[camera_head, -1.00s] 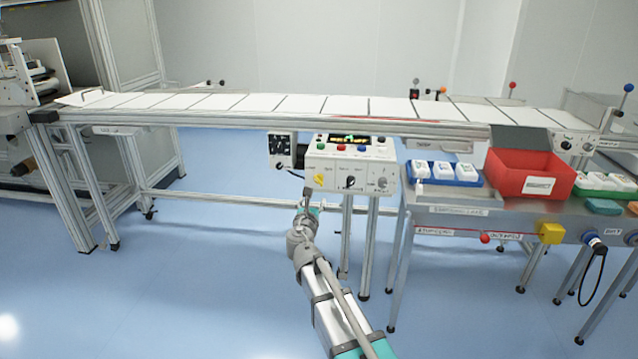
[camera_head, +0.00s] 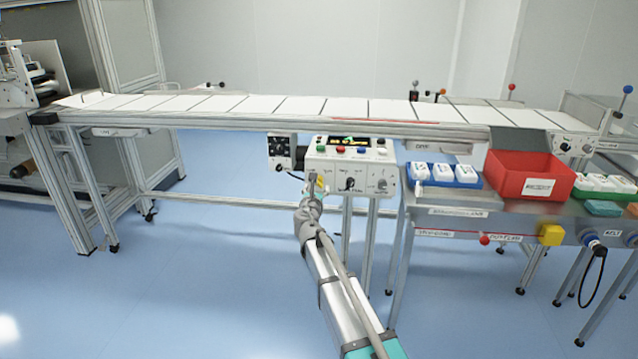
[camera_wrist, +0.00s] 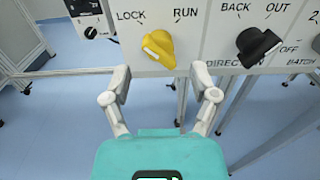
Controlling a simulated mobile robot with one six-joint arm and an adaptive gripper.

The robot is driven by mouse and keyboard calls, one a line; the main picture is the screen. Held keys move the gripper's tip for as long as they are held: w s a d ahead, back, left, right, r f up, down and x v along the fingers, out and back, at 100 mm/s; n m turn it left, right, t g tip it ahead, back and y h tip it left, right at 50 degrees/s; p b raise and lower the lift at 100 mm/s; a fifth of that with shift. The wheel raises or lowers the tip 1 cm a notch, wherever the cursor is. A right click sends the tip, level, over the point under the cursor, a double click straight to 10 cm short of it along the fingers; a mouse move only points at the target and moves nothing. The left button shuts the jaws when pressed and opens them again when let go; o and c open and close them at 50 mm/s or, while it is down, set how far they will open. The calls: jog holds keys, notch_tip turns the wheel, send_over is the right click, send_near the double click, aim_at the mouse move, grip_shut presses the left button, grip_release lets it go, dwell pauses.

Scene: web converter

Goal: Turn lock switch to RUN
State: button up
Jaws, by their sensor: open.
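The lock switch is a yellow knob (camera_wrist: 158,47) on the white control panel, below the labels LOCK and RUN in the wrist view. Its pale marker stripe lies toward the lower left of the knob; I cannot tell for sure which label it points to. My gripper (camera_wrist: 160,82) is open, its two fingers apart just below and to either side of the knob, with nothing between them. In the head view my gripper (camera_head: 312,184) is at the lower left of the control panel (camera_head: 345,157) and partly covers the yellow knob.
A black BACK/OUT direction knob (camera_wrist: 258,45) sits right of the yellow one. A small dark-faced box (camera_head: 282,152) stands left of the panel. The conveyor (camera_head: 230,120) runs above. A red bin (camera_head: 515,185) and blue tray (camera_head: 455,183) are on the right-hand bench.

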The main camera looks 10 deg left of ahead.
aim_at(317, 184)
jog(key=shift+w+d, duration=0.1)
jog(key=shift+w, duration=2.25)
grip_shut()
